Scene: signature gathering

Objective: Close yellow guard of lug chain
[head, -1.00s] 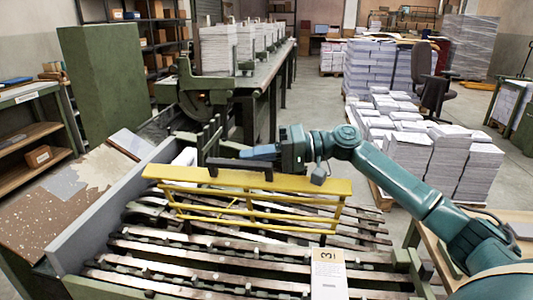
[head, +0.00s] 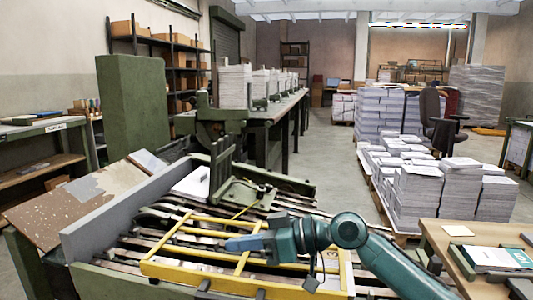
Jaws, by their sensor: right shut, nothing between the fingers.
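The yellow guard (head: 190,274) is a barred frame with a broad near rail. It lies low and nearly flat over the dark slats of the lug chain (head: 137,241). My right arm reaches in from the lower right, across the guard. My right gripper (head: 230,243), with blue fingers, is shut and empty above the guard's middle. I cannot tell whether it touches the bars. My arm hides the right part of the guard. My left gripper is not in view.
A grey side wall (head: 125,222) borders the chain on the left. A green bracket (head: 222,178) stands at its far end. Stacked paper (head: 443,190) stands on the right, with a wooden table (head: 440,243) at the near right. Open floor lies between machine and stacks.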

